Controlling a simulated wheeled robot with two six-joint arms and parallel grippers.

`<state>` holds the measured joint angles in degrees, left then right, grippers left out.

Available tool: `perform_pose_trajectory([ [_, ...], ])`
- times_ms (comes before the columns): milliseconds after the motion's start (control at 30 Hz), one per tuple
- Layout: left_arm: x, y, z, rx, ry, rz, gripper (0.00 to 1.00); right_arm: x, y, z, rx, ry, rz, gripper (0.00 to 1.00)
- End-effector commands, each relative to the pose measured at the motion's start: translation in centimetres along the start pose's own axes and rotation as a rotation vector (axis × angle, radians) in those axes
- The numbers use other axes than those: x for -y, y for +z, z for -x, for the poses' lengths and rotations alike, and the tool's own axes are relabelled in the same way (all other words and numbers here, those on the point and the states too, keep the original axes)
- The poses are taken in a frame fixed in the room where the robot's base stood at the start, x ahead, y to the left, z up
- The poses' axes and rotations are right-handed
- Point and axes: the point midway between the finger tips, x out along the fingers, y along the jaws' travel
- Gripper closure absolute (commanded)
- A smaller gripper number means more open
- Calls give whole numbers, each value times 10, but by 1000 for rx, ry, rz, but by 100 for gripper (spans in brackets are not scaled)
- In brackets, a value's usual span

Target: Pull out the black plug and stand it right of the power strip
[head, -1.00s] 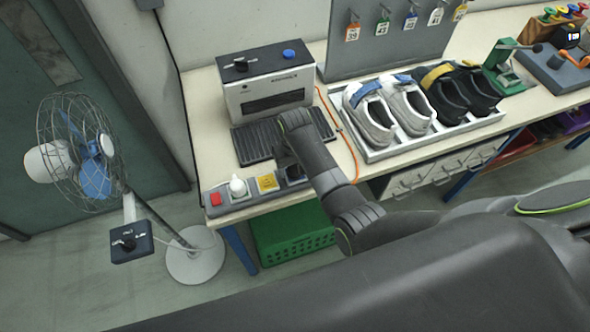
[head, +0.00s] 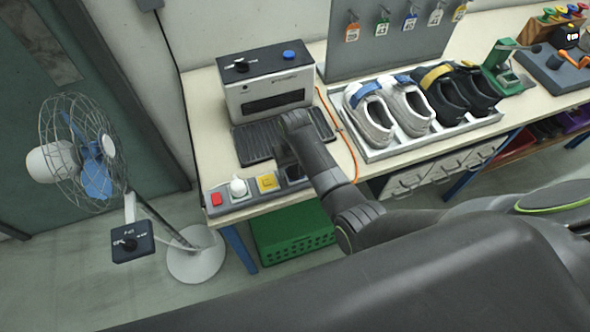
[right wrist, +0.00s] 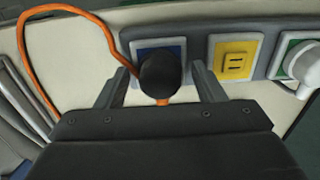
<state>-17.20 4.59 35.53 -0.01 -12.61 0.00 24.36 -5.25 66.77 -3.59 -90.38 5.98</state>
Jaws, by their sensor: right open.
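The black plug (right wrist: 160,76) sits in the blue-framed socket (right wrist: 152,46) of the power strip, with an orange cable running from it. The power strip (head: 214,208) lies along the bench's front left edge in the head view. My right gripper (right wrist: 161,84) is open, with one finger on each side of the plug and visible gaps between. In the head view my right arm reaches down over the strip's right end, and its wrist largely hides the plug. My left gripper is not in view.
A white plug (head: 238,187) and a yellow socket (head: 267,182) are left of the black plug. The heater box (head: 268,88) and dark grille (head: 255,143) stand behind. A shoe tray (head: 395,150) lies right, beyond the orange cable (head: 346,135). A fan (head: 85,150) stands left.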

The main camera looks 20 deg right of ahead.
Motion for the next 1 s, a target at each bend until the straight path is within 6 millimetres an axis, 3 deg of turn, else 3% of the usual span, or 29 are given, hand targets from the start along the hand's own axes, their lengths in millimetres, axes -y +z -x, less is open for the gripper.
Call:
perform_pose_trajectory([
  [600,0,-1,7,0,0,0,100,0,0,0,0,0,0,39],
  [1000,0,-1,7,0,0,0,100,0,0,0,0,0,0,91],
])
